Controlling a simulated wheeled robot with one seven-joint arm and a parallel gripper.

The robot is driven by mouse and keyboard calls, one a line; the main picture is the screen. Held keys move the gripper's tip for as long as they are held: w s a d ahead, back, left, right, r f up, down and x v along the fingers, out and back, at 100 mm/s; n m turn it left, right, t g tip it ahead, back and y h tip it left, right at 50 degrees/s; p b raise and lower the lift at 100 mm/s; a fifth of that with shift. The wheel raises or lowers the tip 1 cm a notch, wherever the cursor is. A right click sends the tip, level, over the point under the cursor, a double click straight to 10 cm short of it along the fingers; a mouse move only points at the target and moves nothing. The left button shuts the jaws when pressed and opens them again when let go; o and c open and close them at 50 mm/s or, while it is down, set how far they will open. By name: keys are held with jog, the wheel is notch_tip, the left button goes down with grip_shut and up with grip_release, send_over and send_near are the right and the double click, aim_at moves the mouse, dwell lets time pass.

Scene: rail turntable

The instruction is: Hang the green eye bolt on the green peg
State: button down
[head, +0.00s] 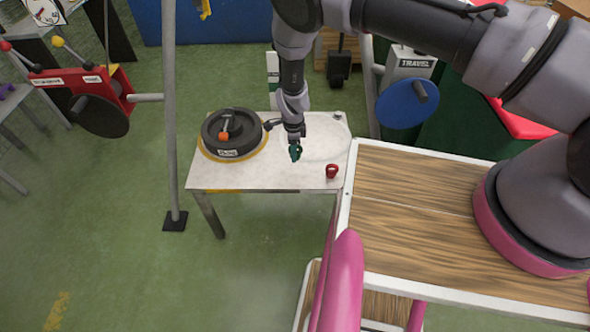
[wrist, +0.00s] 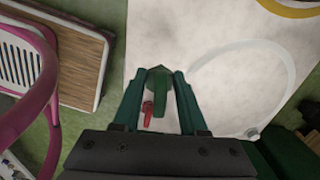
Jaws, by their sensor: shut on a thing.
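My gripper (wrist: 158,76) is shut on the green eye bolt (wrist: 160,96), which sits between the two dark green fingers in the wrist view. In the head view my gripper (head: 295,150) hangs over the middle of the white table; the bolt is small there and hard to part from the fingers. A dark round turntable (head: 213,142) with a pale label stands at the table's left, with an orange-red piece (head: 224,135) on top. I cannot make out a green peg in either view.
A red eye bolt (head: 332,171) stands on the white table (head: 258,180) near its right front, and shows below the fingers in the wrist view (wrist: 148,114). A wood-topped surface (head: 400,215) adjoins on the right. A grey post (head: 170,110) rises left of the table.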

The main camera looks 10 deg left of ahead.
aim_at(293, 174)
jog(key=shift+a, duration=0.1)
notch_tip(293, 174, down, 10)
jog(key=shift+r, duration=0.15)
dwell(0.5)
jog(key=shift+c, duration=2.2)
grip_release()
jog(key=shift+f, duration=0.2)
